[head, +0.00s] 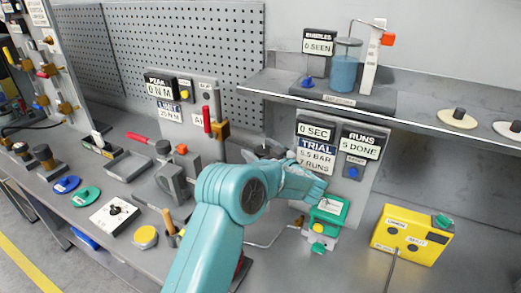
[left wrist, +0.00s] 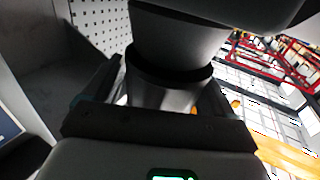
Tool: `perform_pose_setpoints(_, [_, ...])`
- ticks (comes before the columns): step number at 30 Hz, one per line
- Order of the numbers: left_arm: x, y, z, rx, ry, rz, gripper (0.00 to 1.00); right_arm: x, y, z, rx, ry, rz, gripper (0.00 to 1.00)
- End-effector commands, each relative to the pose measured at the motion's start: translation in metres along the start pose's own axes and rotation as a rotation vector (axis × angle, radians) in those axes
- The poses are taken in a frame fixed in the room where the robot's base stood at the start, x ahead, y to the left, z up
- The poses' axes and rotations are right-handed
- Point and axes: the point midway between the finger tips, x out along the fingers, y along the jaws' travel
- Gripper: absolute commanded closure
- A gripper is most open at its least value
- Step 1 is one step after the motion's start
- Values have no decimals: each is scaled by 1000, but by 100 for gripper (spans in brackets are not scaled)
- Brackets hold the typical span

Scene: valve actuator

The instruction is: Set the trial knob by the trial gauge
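The trial panel (head: 318,157) stands upright at the back and reads "TRIAL 5.5 BAR 7 RUNS", with "0 SEC" above it. I cannot make out a dial gauge or name the trial knob for sure. My teal left arm reaches up from the bottom in the head view, and my left gripper (head: 268,152) is at the panel's left side, partly hidden by its own wrist. In the left wrist view a dark round, knob-like part (left wrist: 165,75) stands between the fingers of the left gripper (left wrist: 165,100). Whether they press on it is unclear. My right gripper is not in view.
A "RUNS 5 DONE" panel (head: 361,146) with a blue button is right of the trial panel. A green box (head: 331,207) stands before them, and a yellow box (head: 412,234) at right. A shelf (head: 430,118) overhangs. A panel with a red lever (head: 207,119) is left.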

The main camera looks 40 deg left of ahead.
Motion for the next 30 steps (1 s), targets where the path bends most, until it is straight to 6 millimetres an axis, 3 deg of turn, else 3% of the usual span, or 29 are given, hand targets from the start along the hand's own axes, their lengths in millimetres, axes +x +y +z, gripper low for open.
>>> perform_pose_setpoints(1, [0,0,0,0,0,0,32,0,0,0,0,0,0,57])
perform_pose_setpoints(4, [0,0,0,0,0,-1,64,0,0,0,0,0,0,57])
perform_pose_setpoints(16, [1,0,1,0,0,65,64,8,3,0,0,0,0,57])
perform_pose_setpoints(30, [0,5,3,-2,2,400,64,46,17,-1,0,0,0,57])
